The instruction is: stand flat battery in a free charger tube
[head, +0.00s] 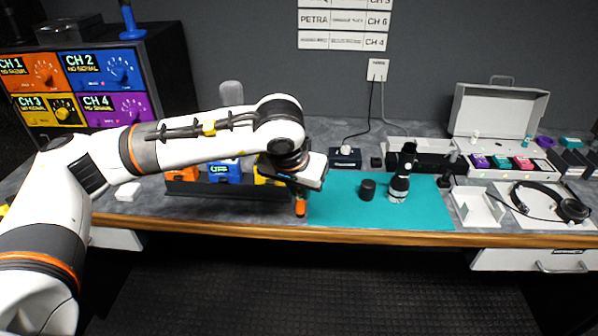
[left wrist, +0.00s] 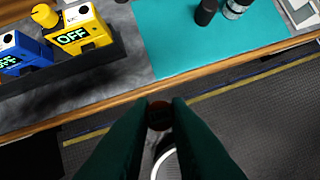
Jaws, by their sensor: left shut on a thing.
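My left gripper (head: 299,190) is over the front edge of the bench, pointing down, left of the teal mat. It is shut on a small orange cylinder, seemingly the battery (head: 300,208), which hangs upright below the fingers. In the left wrist view the dark fingers (left wrist: 158,125) close around a dark reddish round end of the battery (left wrist: 159,113). A small black box with a plug and cable (head: 345,157) stands at the back of the bench; I cannot tell whether it is the charger. No charger tubes can be made out clearly. My right gripper is not in view.
A dark tray (head: 225,190) holds orange, blue and yellow units left of the gripper. On the teal mat (head: 335,205) stand a black cylinder (head: 367,190) and a black-and-white bottle-like item (head: 399,188). A headset (head: 560,205) and an open case (head: 497,112) are at right.

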